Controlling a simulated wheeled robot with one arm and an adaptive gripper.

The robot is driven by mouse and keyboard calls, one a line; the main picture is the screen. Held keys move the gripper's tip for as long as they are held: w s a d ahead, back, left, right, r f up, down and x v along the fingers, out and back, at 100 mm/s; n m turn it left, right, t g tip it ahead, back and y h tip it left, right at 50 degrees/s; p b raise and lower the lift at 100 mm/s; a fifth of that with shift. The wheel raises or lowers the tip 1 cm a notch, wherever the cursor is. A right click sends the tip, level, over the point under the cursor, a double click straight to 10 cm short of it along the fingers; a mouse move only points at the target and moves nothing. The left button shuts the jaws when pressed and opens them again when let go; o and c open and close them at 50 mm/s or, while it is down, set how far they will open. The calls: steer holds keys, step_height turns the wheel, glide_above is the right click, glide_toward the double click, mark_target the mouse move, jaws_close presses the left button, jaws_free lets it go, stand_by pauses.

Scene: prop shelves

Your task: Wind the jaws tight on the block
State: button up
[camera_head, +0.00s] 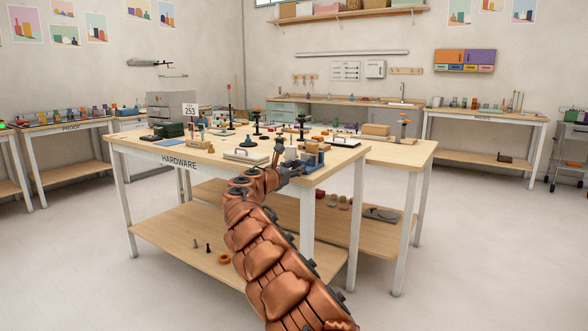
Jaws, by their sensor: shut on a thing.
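A small blue vise (315,158) stands at the near right corner of the table marked HARDWARE. A tan wooden block (312,147) shows at the top of the vise; at this size I cannot tell how closely the jaws meet it. My gripper (291,168) is at the left, near side of the vise, at the table's front edge. It is shut on what seems to be the vise's handle, which is mostly hidden by the fingers. My copper-coloured arm reaches up to it from the bottom of the picture.
A second plate (342,142) lies close behind the vise. A lower shelf (180,238) holds an orange ring (224,259).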

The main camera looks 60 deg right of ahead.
steer(key=shift+c, duration=0.4)
steer(key=shift+w+a+m, duration=0.1)
steer(key=shift+m, duration=0.2)
steer(key=shift+f+m+b, duration=0.15)
steer(key=shift+m+b, duration=0.75)
steer(key=shift+r+m, duration=0.2)
steer(key=shift+m, duration=0.2)
steer(key=o, duration=1.1)
